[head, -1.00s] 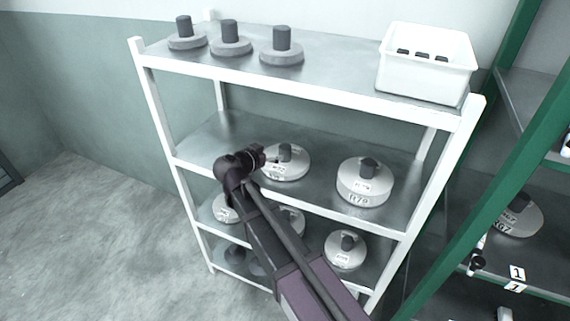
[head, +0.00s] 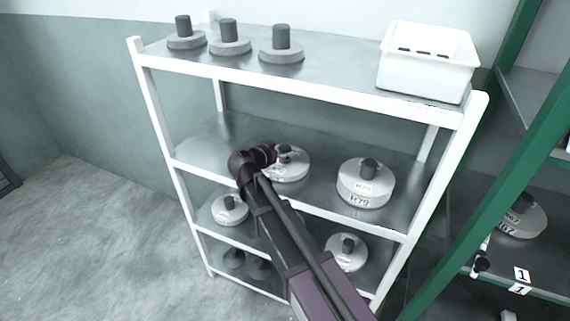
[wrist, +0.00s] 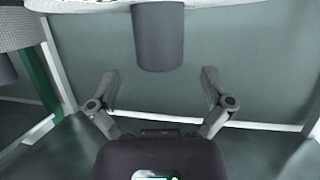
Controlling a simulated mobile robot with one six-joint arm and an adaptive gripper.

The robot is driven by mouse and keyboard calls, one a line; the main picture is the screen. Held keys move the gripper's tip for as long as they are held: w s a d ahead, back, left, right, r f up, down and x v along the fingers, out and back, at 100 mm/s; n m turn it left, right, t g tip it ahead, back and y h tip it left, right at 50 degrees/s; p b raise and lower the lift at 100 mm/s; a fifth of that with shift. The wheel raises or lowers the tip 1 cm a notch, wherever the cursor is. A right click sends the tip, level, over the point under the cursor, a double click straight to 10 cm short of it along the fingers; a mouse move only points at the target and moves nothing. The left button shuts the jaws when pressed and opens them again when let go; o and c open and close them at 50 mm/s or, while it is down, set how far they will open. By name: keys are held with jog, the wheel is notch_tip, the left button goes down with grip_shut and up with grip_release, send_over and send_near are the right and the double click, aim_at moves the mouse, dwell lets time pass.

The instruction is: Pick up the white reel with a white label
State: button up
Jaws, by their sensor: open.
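A white reel (head: 290,172) with a white label and a dark upright core stands on the middle shelf, partly hidden by my arm. A second white reel (head: 363,190) with white labels and a dark core stands to its right on the same shelf. My gripper (head: 280,153) is at the left reel's core in the head view. In the wrist view my gripper (wrist: 160,76) is open and empty, its two fingers spread. The dark grey core (wrist: 158,38) is ahead, centred between the fingers' lines, apart from both. Part of the pale reel body (wrist: 230,6) shows at the top edge.
The white rack's top shelf (head: 345,72) is above, with several grey reels and a white bin (head: 425,75). Lower-shelf reels (head: 230,212) (head: 346,255) stand below. A green rack post (head: 455,205) rises at the right.

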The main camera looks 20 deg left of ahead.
jog(key=shift+b+x, duration=0.3)
jog(key=shift+x, duration=1.05)
grip_shut()
jog(key=shift+r, duration=0.2)
notch_tip(320, 180, up, 4)
jog(key=p, duration=0.4)
jog(key=shift+s+f, duration=0.1)
jog(key=shift+f, duration=0.05)
jog(key=s+d+p, duration=0.1)
jog(key=s+d, duration=0.8)
jog(key=s, duration=0.4)
jog(key=shift+r, duration=0.45)
